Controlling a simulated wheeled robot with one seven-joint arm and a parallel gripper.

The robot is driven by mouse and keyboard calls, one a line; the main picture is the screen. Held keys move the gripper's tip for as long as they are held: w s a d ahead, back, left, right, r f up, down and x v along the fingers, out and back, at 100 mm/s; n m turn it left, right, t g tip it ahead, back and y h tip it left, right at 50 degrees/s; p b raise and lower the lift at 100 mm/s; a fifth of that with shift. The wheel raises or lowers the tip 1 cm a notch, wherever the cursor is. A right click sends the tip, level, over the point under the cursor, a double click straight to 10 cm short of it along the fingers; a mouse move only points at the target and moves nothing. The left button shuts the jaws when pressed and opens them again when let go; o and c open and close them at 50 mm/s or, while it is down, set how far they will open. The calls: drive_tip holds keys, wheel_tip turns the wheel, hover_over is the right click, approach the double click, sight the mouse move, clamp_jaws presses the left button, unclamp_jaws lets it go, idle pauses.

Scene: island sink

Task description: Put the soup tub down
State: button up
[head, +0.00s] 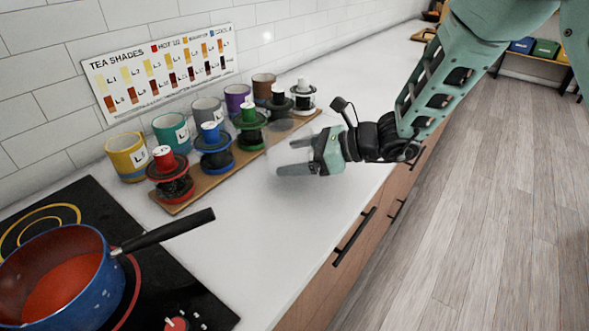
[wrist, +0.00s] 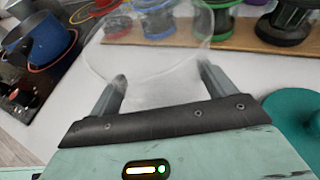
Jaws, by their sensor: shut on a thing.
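The soup tub is a clear, nearly see-through round vessel, faint in the head view (head: 281,158). Its curved rim and wall show more plainly in the wrist view (wrist: 150,52). My gripper (head: 289,156) is shut on it, with one finger on each side, as the wrist view (wrist: 163,74) also shows. The tub is over the white countertop (head: 255,225), in front of the wooden board's right part. I cannot tell whether its base touches the counter, and I see no contents clearly.
The wooden board (head: 183,205) holds several coloured spool-like stands, with coloured mugs (head: 127,160) behind. A blue pot (head: 80,285) of red soup sits on the black cooktop (head: 190,288), its handle reaching over the counter. The counter front is clear. A tea chart (head: 160,68) stands against the wall.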

sight(297, 181)
drive_tip(key=shift+f, duration=2)
